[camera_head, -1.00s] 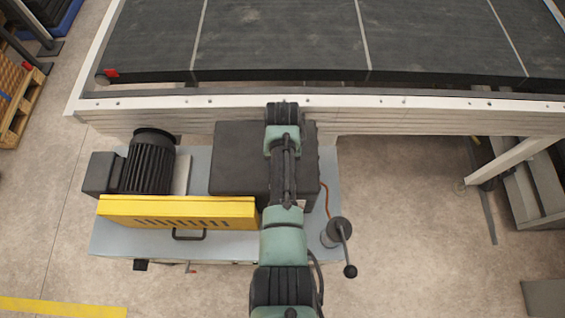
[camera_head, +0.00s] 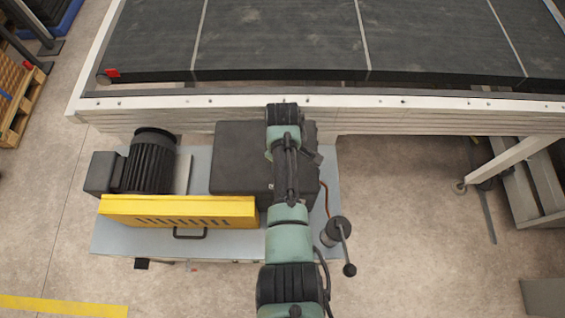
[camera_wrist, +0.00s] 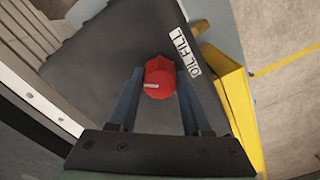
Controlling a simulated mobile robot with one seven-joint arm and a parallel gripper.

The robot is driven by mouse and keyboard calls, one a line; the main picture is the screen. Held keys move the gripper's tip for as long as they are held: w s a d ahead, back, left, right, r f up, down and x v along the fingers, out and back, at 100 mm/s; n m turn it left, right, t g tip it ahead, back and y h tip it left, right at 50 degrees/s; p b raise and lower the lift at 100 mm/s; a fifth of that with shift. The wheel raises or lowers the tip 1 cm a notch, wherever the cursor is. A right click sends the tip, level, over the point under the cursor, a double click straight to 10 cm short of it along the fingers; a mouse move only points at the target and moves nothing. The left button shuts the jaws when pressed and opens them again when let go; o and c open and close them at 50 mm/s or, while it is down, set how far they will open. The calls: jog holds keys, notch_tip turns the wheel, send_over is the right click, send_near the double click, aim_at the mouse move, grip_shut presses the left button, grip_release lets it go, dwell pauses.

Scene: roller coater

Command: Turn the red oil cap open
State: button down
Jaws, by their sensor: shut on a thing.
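The red oil cap (camera_wrist: 159,78) sits on top of the dark gearbox housing (camera_wrist: 95,50), beside a white label reading "OIL FILL" (camera_wrist: 185,51). My gripper (camera_wrist: 161,82) is shut on the cap in the wrist view, with one blue-grey finger on each side of it. A small pale mark shows on the cap. In the head view the dark housing (camera_head: 235,165) shows, but my arm reaches over it and hides the cap and my gripper.
A yellow guard (camera_head: 178,210) and a black motor (camera_head: 149,160) stand left of the housing. A lever with a black knob (camera_head: 349,269) stands to the right. The conveyor's pale side rail (camera_head: 400,115) runs behind. Open floor (camera_head: 430,240) lies at right.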

jog(key=n, duration=0.4)
jog(key=shift+n, duration=0.4)
jog(key=n, duration=0.4)
jog(key=shift+n, duration=0.3)
jog(key=shift+c, duration=1.7)
grip_release()
notch_tip(320, 180, up, 13)
jog(key=b, duration=0.1)
jog(key=shift+b, duration=0.3)
